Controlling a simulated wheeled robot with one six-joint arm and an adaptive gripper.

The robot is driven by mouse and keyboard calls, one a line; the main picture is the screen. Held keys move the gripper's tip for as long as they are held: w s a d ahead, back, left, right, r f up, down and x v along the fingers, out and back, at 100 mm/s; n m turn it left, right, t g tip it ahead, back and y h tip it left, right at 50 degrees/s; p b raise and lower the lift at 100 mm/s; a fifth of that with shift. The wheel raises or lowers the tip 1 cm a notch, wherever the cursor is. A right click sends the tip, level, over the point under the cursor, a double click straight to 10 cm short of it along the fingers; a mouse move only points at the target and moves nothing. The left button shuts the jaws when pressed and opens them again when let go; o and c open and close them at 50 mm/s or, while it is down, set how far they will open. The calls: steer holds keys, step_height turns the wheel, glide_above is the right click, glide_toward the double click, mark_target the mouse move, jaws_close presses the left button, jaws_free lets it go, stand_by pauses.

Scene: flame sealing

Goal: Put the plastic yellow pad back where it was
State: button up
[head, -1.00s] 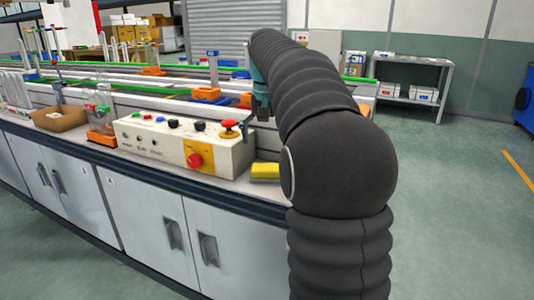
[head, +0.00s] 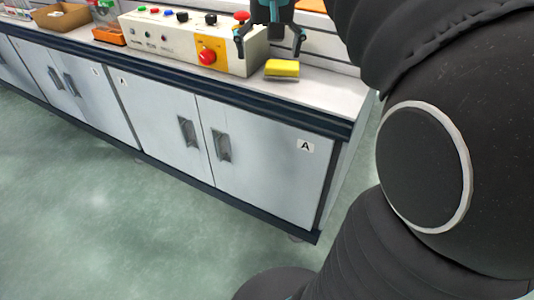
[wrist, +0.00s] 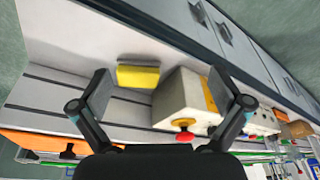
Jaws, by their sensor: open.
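The yellow pad (head: 282,68) lies on the white worktop, just right of the control box; its top is yellow with a paler edge. In the wrist view the pad (wrist: 138,76) shows between my fingers, nearer the left one, with a grey-white side and a yellow side. My gripper (head: 270,48) is open and empty, pointing down near the pad, beside the control box's right end. In the wrist view the fingers of my gripper (wrist: 172,92) are spread wide. I see no contact with the pad.
The control box (head: 190,40) with a red knob (head: 207,57) stands close left of the pad. Bare worktop (head: 325,92) lies right of the pad. A brown tray (head: 62,17) stands farther left. Cabinet doors (head: 265,150) form the counter's front.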

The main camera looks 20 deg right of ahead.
steer(key=s+a+f+n+t, duration=0.1)
steer(key=s+a+f, duration=0.3)
steer(key=s+f, duration=0.3)
steer(key=s+a+f+n+t, duration=0.1)
steer(key=s+a+f, duration=0.3)
steer(key=s+f, duration=0.4)
steer(key=shift+s+f+n+t+y, duration=0.15)
steer(key=shift+s+n+t+y, duration=0.2)
steer(key=shift+s+n, duration=0.7)
steer(key=shift+s+m, duration=0.2)
steer(key=shift+m, duration=0.05)
